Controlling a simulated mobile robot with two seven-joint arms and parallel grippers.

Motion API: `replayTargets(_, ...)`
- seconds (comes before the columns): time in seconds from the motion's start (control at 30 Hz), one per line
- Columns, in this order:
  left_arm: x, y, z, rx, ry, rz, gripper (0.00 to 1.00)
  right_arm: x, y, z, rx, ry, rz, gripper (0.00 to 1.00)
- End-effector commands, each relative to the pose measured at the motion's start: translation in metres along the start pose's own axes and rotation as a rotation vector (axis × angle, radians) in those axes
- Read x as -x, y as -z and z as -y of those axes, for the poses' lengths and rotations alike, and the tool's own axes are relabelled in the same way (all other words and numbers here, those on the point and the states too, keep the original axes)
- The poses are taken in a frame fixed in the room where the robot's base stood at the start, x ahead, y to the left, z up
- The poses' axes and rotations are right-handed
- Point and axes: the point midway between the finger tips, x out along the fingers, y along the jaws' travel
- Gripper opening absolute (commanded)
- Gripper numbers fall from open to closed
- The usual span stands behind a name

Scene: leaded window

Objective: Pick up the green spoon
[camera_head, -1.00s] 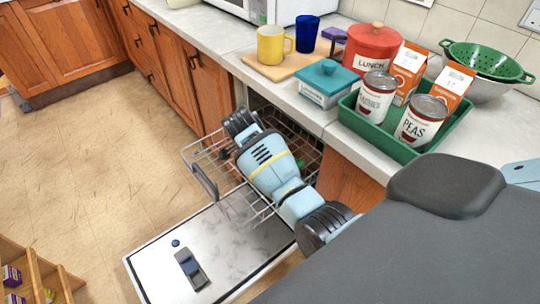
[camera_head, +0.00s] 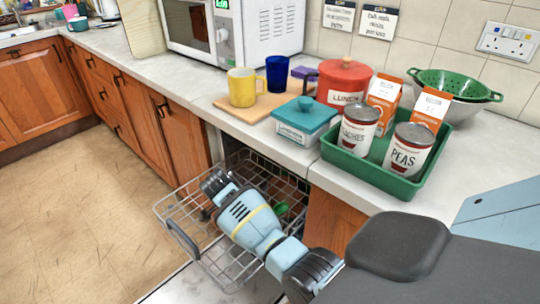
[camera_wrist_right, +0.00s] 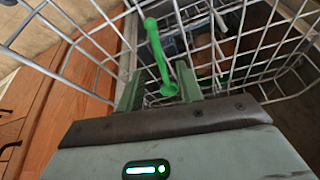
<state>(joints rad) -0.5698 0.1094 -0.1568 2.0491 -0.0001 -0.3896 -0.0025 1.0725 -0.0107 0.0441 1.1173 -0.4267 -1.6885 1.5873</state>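The green spoon (camera_wrist_right: 168,89) shows in the right wrist view. It stands steeply in the wire dishwasher rack (camera_wrist_right: 208,48), one end close to the gripper. My right gripper (camera_wrist_right: 160,70) is open, its two fingers apart on either side of the spoon's near end. I cannot tell whether either finger touches it. In the head view, a small green piece (camera_head: 282,208), probably the spoon, shows in the rack (camera_head: 180,237) beside my arm. My left gripper is in neither view.
The rack's wires surround the spoon. On the counter above stand a green tray (camera_head: 372,172) with cans and cartons, a teal-lidded box (camera_head: 304,120), a red lunch tin (camera_head: 344,80), a yellow mug (camera_head: 242,88) and a blue cup (camera_head: 277,75). Floor is clear at left.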

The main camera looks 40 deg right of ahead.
Motion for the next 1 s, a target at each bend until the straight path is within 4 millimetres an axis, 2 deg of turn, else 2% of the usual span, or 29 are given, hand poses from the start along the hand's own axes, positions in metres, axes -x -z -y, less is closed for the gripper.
replayTargets(0.1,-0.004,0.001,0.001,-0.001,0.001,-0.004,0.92,-0.020,0.001,-0.002,0.001,-0.005,-0.004,0.36)
replayTargets(0.3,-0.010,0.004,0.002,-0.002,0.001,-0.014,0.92,-0.043,0.001,-0.002,0.000,-0.005,-0.002,0.36)
replayTargets(0.6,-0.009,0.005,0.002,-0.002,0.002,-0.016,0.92,-0.047,0.001,-0.001,-0.001,-0.001,-0.001,0.36)
replayTargets(0.67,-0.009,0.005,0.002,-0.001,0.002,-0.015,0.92,-0.047,0.001,-0.001,-0.001,-0.001,-0.001,0.31)
replayTargets(0.9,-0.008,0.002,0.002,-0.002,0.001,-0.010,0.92,-0.047,0.001,-0.001,-0.001,-0.001,-0.001,0.00)
replayTargets(1.0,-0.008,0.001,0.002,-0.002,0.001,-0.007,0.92,-0.047,0.001,-0.001,-0.001,-0.002,-0.001,0.00)
